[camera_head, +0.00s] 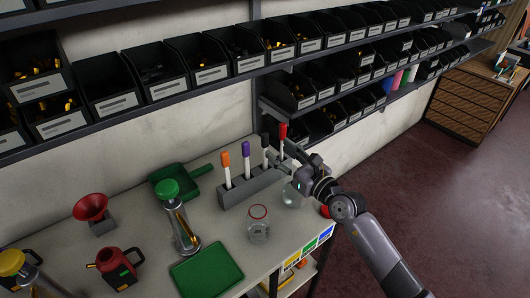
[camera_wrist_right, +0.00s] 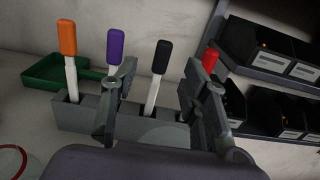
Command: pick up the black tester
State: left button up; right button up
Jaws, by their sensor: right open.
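The black tester (camera_head: 265,146) stands upright in the grey holder block (camera_head: 250,188), third in a row between the purple tester (camera_head: 246,155) and the red tester (camera_head: 282,137). In the right wrist view, the black tester's handle (camera_wrist_right: 161,57) and white shaft show between the two fingers of my right gripper (camera_wrist_right: 158,92). The gripper is open, and I cannot tell whether a finger touches the tester. In the head view, my right gripper (camera_head: 283,160) is at the right end of the holder. The red tester's lower part is hidden behind a finger in the wrist view. My left gripper is not in view.
The orange tester (camera_head: 226,165) stands at the holder's left end. A glass jar (camera_head: 259,230) is in front of the holder, and another (camera_head: 293,196) is close beside my right arm. A green dustpan (camera_head: 180,183) lies behind. Shelf bins (camera_head: 292,92) overhang the back.

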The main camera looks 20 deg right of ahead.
aim_at(267, 139)
jog(key=x, duration=0.8)
jog(key=shift+w+d, duration=0.15)
jog(key=shift+w, duration=0.05)
jog(key=shift+s, duration=0.1)
jog(key=shift+c, duration=0.2)
jog(key=c, duration=0.9)
